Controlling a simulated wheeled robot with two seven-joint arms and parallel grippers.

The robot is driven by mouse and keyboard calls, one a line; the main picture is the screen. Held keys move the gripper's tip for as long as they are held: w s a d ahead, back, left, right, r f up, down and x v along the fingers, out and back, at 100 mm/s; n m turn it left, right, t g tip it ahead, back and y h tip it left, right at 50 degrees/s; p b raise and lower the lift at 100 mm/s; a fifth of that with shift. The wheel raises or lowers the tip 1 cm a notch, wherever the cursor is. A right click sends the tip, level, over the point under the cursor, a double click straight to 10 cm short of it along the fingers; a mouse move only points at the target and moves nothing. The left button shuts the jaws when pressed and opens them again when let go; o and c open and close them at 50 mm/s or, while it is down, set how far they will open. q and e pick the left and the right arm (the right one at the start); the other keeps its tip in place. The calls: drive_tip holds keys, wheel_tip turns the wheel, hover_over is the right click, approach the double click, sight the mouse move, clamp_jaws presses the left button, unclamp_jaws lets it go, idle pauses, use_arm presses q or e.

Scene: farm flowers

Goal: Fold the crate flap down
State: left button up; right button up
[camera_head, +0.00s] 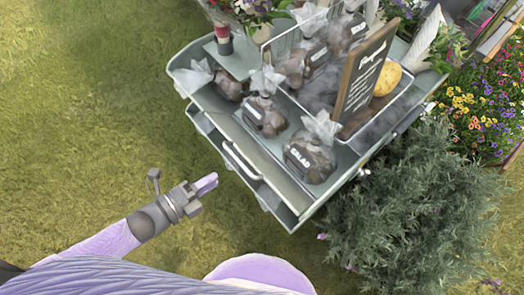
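A grey-green metal stand (303,207) fills the upper middle, seen from above at a slant. Its near left side has a long front panel with a bar handle (241,160); I cannot tell whether this panel is the crate flap. A grey bin (399,105) stands on top, with a dark lettered sign (365,70) in front of it. My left gripper (208,184) is low on the left, over the grass, apart from the panel and left of the handle. Its purple fingers look close together and empty, but the gap between them is unclear. My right gripper is out of view.
Several labelled bags of brown produce (309,158) stand along the stand's front ledge. A red-and-black object (223,38) is near its left corner. A grey-green bush (410,210) crowds its right side, with flowers (484,110) beyond. The grass (85,100) at left is clear.

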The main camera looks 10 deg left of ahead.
sight(240, 161)
use_arm(q)
drive_tip(key=b+x, duration=0.3)
drive_tip(key=x, duration=0.6)
drive_tip(key=shift+b, duration=0.35)
drive_tip(key=shift+w+r, duration=0.15)
drive_tip(key=shift+r, duration=0.05)
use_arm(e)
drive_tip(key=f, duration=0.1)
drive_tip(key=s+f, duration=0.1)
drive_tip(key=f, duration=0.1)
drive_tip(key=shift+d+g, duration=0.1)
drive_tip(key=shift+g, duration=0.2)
use_arm(q)
clamp_jaws()
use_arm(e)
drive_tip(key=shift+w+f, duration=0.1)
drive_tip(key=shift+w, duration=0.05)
